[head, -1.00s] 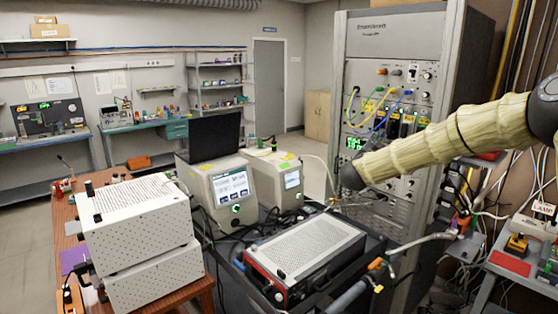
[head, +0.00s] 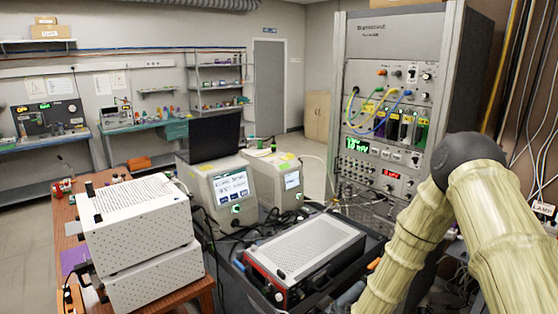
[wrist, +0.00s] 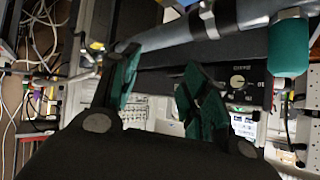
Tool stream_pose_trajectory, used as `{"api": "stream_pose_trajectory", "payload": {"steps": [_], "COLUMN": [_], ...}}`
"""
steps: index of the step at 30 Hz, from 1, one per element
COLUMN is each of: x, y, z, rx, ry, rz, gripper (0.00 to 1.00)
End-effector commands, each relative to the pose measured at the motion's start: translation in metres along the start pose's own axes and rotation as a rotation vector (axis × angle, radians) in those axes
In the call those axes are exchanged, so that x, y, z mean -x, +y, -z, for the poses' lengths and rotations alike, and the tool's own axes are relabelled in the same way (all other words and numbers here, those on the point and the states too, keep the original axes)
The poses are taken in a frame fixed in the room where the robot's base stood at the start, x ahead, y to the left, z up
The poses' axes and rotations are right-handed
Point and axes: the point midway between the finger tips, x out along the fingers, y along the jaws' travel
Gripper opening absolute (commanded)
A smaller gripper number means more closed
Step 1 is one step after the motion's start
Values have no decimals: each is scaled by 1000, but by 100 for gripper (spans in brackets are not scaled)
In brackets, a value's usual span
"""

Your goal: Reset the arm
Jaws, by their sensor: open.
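My gripper (wrist: 155,98) shows in the wrist view, with its two green-padded fingers apart and nothing between them. It is not visible in the head view. There my sleeved arm is bent at the right, with its elbow up in front of the rack's lower right and the forearm running down out of the frame. In the wrist view a grey hose (wrist: 185,30) with a metal clamp crosses beyond the fingertips, and a teal cylindrical fitting (wrist: 289,48) hangs at the upper right.
A tall instrument rack (head: 395,28) with cables stands behind my arm. A red-framed box (head: 308,250) sits on a dark cart left of the arm. Two white instruments (head: 222,187) stand behind it. Stacked white perforated boxes (head: 140,235) are on the wooden table. Open floor lies at the far left.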

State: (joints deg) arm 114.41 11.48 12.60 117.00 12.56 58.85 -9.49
Motion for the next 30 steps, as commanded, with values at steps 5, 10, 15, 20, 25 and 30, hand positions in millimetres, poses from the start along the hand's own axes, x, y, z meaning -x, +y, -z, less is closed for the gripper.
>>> {"api": "stream_pose_trajectory", "payload": {"steps": [5, 10, 15, 20, 25, 30], "x": [35, 81, 140, 194, 241, 284], "y": [22, 47, 76, 100, 120, 136], "z": [-99, -182, -255, -304, -337, -360], "rx": [61, 110, 154, 185, 207, 227], "ry": [-197, -385, -576, -731, -853, -959], "rz": [14, 16, 11, -2, -17, -32], "gripper": [46, 46, 46, 46, 46, 46]}}
